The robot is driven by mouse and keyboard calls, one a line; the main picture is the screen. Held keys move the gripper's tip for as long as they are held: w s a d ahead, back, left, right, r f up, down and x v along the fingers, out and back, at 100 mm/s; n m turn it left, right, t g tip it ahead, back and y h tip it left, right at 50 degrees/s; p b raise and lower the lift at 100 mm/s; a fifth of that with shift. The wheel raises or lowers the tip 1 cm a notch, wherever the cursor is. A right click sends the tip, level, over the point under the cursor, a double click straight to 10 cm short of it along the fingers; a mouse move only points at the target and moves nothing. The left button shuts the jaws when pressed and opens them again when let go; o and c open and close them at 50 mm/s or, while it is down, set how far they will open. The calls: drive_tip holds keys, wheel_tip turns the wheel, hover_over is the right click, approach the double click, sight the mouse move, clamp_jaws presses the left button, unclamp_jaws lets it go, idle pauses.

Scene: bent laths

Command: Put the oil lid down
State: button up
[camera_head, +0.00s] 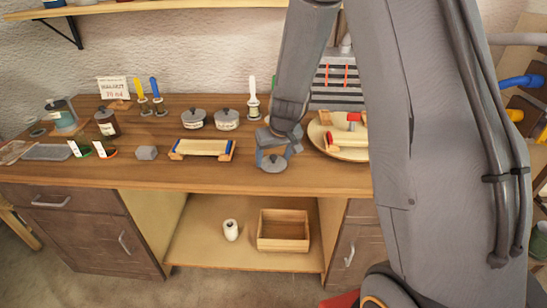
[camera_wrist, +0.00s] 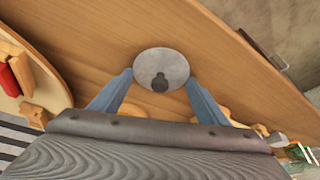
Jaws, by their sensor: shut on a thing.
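A round grey lid with a dark knob, which I take to be the oil lid (camera_head: 273,163), is between my gripper's (camera_head: 274,154) fingers near the front edge of the workbench (camera_head: 330,181). In the wrist view, the lid (camera_wrist: 174,63) sits between the two blue-grey fingertips of my gripper (camera_wrist: 160,76), one at each side of its rim. The gripper is shut on it. The lid looks level and low over the wood; I cannot tell if it touches the top.
The bench front left of the gripper has bare wood.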

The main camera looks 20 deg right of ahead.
drive_tip(key=shift+f, duration=0.1)
drive_tip(key=o, duration=1)
drive_tip(key=shift+r, duration=0.2)
drive_tip(key=b+v, duration=0.1)
drive_tip(key=v, duration=1.1)
drive_tip(key=s+f+m+g, duration=0.1)
drive_tip(key=s+f+g, duration=0.2)
drive_tip(key=s, duration=1.7)
drive_tip(key=shift+s+a, duration=0.25)
